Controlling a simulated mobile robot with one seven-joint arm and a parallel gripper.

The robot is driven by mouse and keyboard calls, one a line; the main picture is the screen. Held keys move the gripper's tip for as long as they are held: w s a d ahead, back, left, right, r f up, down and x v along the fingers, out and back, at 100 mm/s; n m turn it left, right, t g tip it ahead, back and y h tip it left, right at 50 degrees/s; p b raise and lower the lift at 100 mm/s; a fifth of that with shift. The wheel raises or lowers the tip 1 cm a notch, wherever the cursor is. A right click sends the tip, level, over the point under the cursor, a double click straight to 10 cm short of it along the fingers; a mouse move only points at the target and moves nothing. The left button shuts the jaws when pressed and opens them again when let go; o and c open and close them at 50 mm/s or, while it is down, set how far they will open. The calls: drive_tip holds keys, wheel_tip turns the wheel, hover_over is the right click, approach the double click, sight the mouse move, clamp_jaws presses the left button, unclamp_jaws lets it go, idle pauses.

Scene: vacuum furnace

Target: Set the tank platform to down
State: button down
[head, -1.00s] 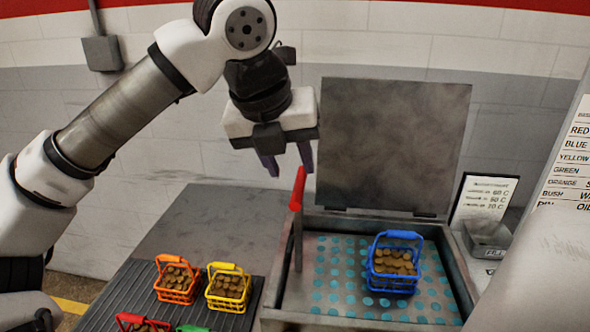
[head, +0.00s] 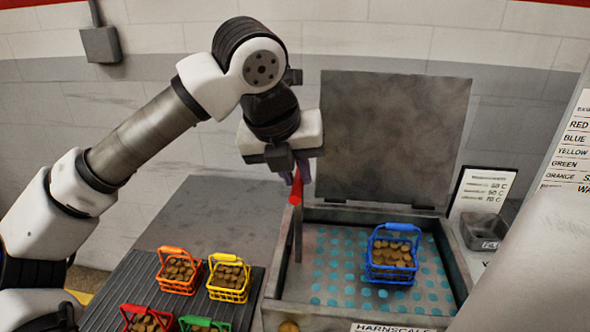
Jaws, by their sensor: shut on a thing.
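The tank (head: 455,270) is an open metal box with its lid (head: 395,140) raised. Its platform (head: 335,268) is a pale plate with teal dots and shows near the top of the tank. A blue basket (head: 391,272) of brown round pieces stands on it. A lever with a red handle (head: 295,196) rises nearly upright at the tank's left wall. My gripper (head: 297,182) points down from above and is shut on the red handle, its fingers partly covering the handle's top.
Orange (head: 179,284), yellow (head: 228,290), red (head: 140,322) and green (head: 205,326) baskets stand on the ribbed surface left of the tank. A sign (head: 484,190) and a small grey bin (head: 484,232) are at the right. The dark tabletop behind the baskets is clear.

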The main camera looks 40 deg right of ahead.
sight(296, 227)
wheel_tip(296, 227, down, 11)
drive_tip(key=b, duration=1.1)
drive_tip(key=shift+s, duration=0.1)
drive_tip(key=c, duration=1.5)
unclamp_jaws()
drive_tip(key=shift+o, duration=0.7)
drive_tip(key=shift+r, duration=0.1)
drive_tip(key=shift+a+r, duration=0.15)
drive_tip(key=shift+r, duration=0.15)
drive_tip(key=b+v, duration=0.1)
drive_tip(key=v, duration=1.2)
drive_tip(key=shift+s, duration=0.15)
